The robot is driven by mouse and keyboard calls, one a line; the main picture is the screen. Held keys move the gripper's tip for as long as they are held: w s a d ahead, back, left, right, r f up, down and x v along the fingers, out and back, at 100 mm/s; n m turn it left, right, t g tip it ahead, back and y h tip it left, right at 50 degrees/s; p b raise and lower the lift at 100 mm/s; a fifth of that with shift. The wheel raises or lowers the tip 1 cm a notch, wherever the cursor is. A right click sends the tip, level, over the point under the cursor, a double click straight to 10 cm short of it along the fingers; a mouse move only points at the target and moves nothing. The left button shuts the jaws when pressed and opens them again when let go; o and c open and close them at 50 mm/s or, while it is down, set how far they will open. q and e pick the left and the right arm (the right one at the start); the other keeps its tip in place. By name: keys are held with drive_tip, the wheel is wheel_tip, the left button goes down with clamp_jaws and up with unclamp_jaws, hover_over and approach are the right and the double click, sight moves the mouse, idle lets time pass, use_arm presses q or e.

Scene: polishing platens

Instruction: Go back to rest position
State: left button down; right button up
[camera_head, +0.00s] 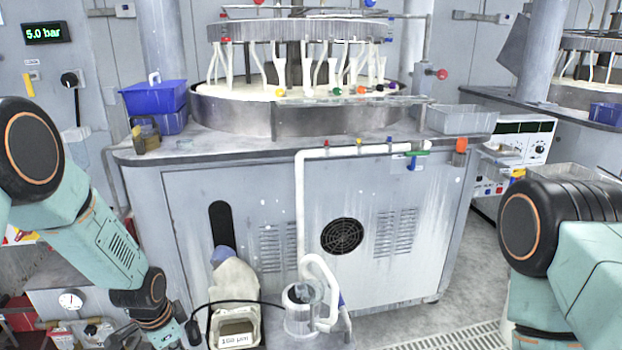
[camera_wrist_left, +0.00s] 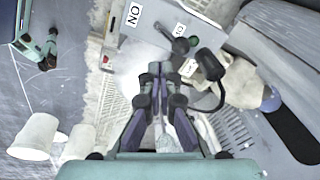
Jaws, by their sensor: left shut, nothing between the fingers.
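My left arm comes in from the left in the head view, and its wrist reaches the bottom edge; the fingertips are not clear there. In the left wrist view my left gripper (camera_wrist_left: 161,72) has its two fingers together at the tips, with nothing between them. It is over a cluttered area near a sign reading "NO" (camera_wrist_left: 133,15) and dark knobs (camera_wrist_left: 180,45); I cannot tell the exact distance. My right arm shows at the right edge of the head view, but its gripper is out of the picture.
The polishing machine's cabinet (camera_head: 270,190) stands ahead, with a round platen (camera_head: 235,115) on top. A labelled container (camera_head: 235,338) and a clear jug (camera_head: 300,318) stand low in front. Blue bins (camera_head: 155,98) sit on the cabinet's left. Floor shows at right (camera_head: 465,285).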

use_arm(q)
drive_tip(key=s+d+f+n, duration=0.2)
drive_tip(key=s+n, duration=0.1)
drive_tip(key=s, duration=0.8)
drive_tip(key=s+d+f+n+g, duration=0.1)
drive_tip(key=s+n, duration=0.3)
drive_tip(key=s, duration=0.7)
drive_tip(key=s+d+f+n+g, duration=0.1)
drive_tip(key=s+d+f+n, duration=0.1)
drive_tip(key=s, duration=0.9)
drive_tip(key=shift+s+d+f+n, duration=0.2)
drive_tip(key=shift+d+f+n, duration=0.2)
drive_tip(key=shift+d+n, duration=0.45)
drive_tip(key=shift+d, duration=0.1)
drive_tip(key=shift+s, duration=0.1)
